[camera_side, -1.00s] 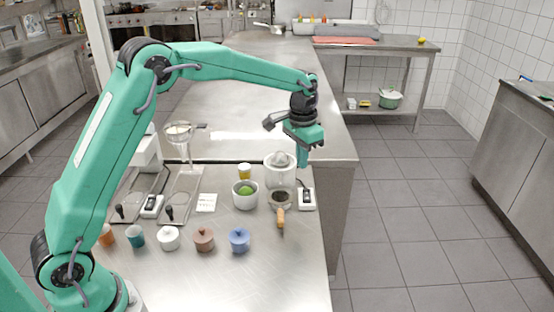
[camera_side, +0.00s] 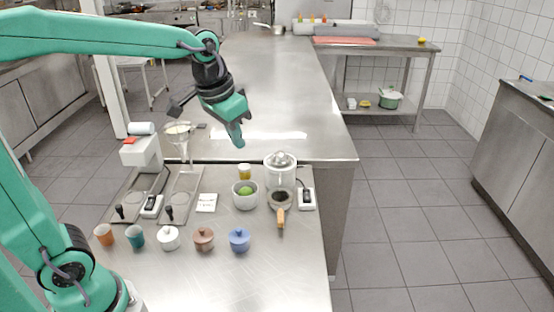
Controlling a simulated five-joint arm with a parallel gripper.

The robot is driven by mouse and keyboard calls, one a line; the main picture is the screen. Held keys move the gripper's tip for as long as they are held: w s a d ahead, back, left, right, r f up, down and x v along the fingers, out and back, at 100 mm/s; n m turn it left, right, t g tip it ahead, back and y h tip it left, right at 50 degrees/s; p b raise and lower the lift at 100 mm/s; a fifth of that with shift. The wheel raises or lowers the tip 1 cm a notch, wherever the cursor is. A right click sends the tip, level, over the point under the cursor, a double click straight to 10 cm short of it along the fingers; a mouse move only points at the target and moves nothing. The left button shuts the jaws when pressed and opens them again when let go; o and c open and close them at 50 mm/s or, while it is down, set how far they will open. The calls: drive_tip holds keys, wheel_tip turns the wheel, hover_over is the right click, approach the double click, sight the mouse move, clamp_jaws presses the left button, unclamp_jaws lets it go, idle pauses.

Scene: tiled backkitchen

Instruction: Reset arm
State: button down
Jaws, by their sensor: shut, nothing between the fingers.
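My gripper (camera_side: 238,140) is in the upper middle of the side view, above the steel counter (camera_side: 270,262). It points down, is shut and holds nothing. Its fingertips are in the air above and behind the white bowl (camera_side: 245,195) with a green thing in it, apart from everything on the counter. My arm reaches in from the left, with its upper link near level across the top left.
Several small pots and cups stand in a front row, among them a blue pot (camera_side: 239,240). A glass juicer (camera_side: 280,170) stands to the right, a tall glass funnel (camera_side: 179,140) to the left. The front right of the counter is clear.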

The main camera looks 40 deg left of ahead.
drive_tip(key=s+a+f+n+t, duration=0.1)
drive_tip(key=s+f+t, duration=0.1)
drive_tip(key=s, duration=1.2)
drive_tip(key=shift+s+f, duration=0.15)
drive_tip(key=shift+f, duration=0.1)
idle(0.4)
